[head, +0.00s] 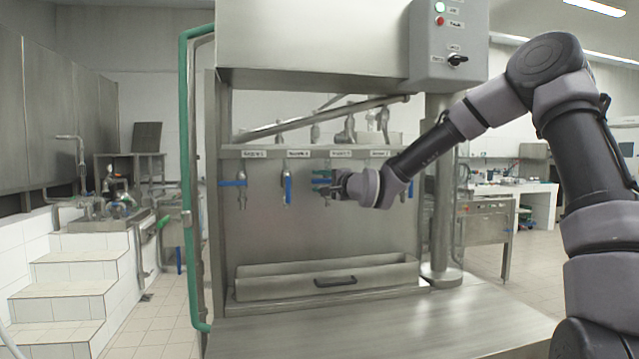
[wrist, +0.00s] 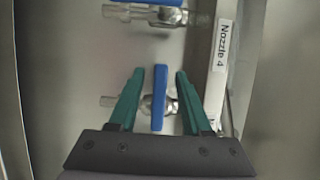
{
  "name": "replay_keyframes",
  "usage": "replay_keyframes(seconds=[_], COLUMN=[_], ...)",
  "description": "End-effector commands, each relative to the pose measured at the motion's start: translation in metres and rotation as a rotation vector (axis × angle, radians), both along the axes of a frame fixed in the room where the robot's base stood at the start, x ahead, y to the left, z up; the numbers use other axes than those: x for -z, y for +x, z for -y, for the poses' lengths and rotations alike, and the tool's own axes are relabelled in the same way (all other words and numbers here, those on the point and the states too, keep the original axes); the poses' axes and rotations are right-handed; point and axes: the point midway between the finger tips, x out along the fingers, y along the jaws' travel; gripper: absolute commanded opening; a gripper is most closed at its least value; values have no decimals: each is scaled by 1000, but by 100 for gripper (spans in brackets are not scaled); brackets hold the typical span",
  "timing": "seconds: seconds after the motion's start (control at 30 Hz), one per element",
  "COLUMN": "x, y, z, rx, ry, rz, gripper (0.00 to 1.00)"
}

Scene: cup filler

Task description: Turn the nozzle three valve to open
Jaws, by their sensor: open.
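The nozzle three valve has a blue lever (wrist: 158,98) that lies crosswise to its clear spout (wrist: 108,102). In the head view this lever (head: 321,191) is roughly level and partly hidden by my gripper (head: 321,182). In the wrist view my gripper (wrist: 171,71) is open, with its green fingers on either side of the lever. The "Nozzle 3" label (head: 341,153) is on the rail above, too small to read surely.
The nozzle four lever (wrist: 150,2) lies along its spout beside my fingers, under the "Nozzle 4" label (wrist: 224,45). A metal tray (head: 325,271) is below, and the control box (head: 448,45) is above.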

Motion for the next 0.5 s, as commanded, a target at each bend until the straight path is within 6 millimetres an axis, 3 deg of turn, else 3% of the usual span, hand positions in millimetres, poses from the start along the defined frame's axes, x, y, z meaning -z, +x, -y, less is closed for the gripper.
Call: replay_keyframes(seconds=[0.1, 0.2, 0.23, 0.5], x=[0, 0, 0, 0], y=[0, 0, 0, 0], z=[0, 0, 0, 0], rx=[0, 0, 0, 0], ry=[0, 0, 0, -8], rz=[0, 0, 0, 1], gripper=[45, 7, 0, 0])
